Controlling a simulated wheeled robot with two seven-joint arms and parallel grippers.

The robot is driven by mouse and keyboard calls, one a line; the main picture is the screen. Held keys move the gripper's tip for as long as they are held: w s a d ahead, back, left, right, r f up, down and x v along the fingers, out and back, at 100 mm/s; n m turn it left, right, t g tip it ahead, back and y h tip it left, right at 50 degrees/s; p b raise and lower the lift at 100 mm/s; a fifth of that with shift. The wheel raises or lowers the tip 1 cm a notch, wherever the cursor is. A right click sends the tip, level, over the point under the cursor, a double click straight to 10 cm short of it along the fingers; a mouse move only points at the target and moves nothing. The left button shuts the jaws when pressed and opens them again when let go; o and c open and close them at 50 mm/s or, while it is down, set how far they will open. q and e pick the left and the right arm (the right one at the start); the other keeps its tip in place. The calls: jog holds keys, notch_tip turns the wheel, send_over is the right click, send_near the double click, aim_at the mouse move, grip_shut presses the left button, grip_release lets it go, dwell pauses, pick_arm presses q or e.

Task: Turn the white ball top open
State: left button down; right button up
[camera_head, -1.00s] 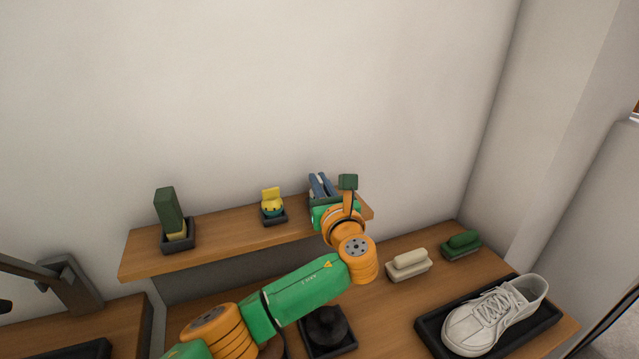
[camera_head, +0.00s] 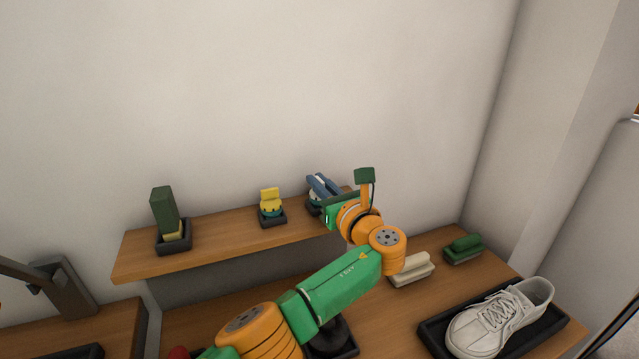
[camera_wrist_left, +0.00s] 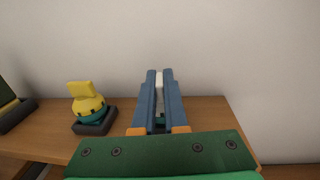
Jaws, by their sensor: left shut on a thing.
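The white ball top shows as a pale sliver (camera_wrist_left: 159,84) between the blue fingers in the left wrist view. In the head view a little of the white ball (camera_head: 314,197) shows beside the fingers, at the right end of the shelf, over a dark holder (camera_head: 312,209). My left gripper (camera_head: 318,183) is shut on the white ball top, its blue fingers tilted up and to the left; it also shows in the left wrist view (camera_wrist_left: 159,74). The gripper hides most of the ball, so its turn cannot be told. My right gripper is not in view.
On the wooden shelf (camera_head: 225,235) stand a yellow-topped teal ball (camera_head: 270,208) and a dark green block (camera_head: 165,210), each in a dark tray. Below on the bench are a cream brush (camera_head: 411,269), a green brush (camera_head: 464,248) and a white shoe (camera_head: 500,318) on a black tray.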

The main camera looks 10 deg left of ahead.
pick_arm(q)
jog(key=c, duration=0.9)
grip_release()
jog(key=shift+c, duration=0.2)
jog(key=b+v, duration=0.2)
jog(key=v, duration=0.5)
